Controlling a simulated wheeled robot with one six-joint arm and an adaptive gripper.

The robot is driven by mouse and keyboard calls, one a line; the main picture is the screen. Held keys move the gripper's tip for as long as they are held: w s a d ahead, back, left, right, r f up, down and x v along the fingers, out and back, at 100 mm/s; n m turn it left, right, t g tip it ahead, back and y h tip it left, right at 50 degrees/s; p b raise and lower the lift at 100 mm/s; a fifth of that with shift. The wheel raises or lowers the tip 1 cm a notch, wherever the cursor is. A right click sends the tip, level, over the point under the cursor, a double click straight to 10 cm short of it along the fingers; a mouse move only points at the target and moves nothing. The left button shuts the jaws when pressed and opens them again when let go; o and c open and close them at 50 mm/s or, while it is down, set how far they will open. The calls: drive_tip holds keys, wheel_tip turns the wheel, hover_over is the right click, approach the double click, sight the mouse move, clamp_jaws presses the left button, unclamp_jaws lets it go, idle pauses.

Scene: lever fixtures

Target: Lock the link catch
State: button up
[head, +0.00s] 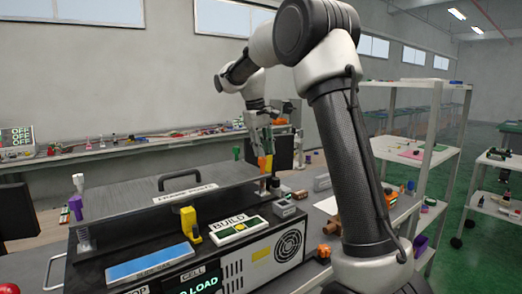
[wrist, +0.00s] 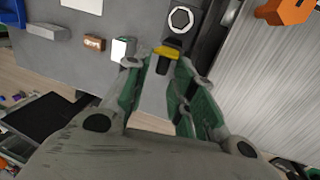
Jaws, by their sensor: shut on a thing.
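My gripper (head: 263,140) is at the far right corner of the dark machine (head: 150,205), pointing down at an upright orange handle (head: 265,163), apparently that of the link catch. In the wrist view my gripper (wrist: 163,70) has its green-padded fingers either side of a grey part with a yellow band (wrist: 167,52) and a dark end. It is shut on this part. The fingers hide much of it, so I cannot tell the catch's exact position or whether it is latched.
A green-topped lever (head: 236,153), a purple lever (head: 75,207) and a yellow handle (head: 190,225) stand on the machine. An orange piece (wrist: 285,11) shows at the wrist view's upper right. Small blocks lie near the machine's right end. A shelf (head: 415,150) stands at right.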

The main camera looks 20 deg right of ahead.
sight(270, 157)
drive_tip(key=s+t, duration=0.2)
drive_tip(key=t, duration=0.1)
drive_tip(key=s+t+y, duration=0.1)
drive_tip(key=shift+s+d+m+t, duration=0.3)
drive_tip(key=s+t, duration=0.1)
drive_tip(key=t, duration=0.1)
drive_tip(key=s+f+t, duration=0.1)
drive_tip(key=shift+s+d+t+y, duration=0.25)
drive_tip(key=shift+s+t+y, duration=0.05)
drive_tip(key=shift+s+d+f, duration=0.1)
drive_tip(key=shift+s+f, duration=0.7)
drive_tip(key=shift+s, duration=0.1)
clamp_jaws()
drive_tip(key=shift+s+d+f, duration=0.15)
drive_tip(key=shift+s+f, duration=0.4)
drive_tip(key=shift+f, duration=0.35)
drive_tip(key=shift+s+d+f, duration=0.1)
drive_tip(key=shift+s+f, duration=0.4)
drive_tip(key=shift+f, duration=0.35)
drive_tip(key=shift+f, duration=0.1)
drive_tip(key=o, duration=0.7)
unclamp_jaws()
drive_tip(key=shift+o, duration=0.2)
drive_tip(key=shift+w, duration=0.1)
drive_tip(key=shift+r, duration=0.25)
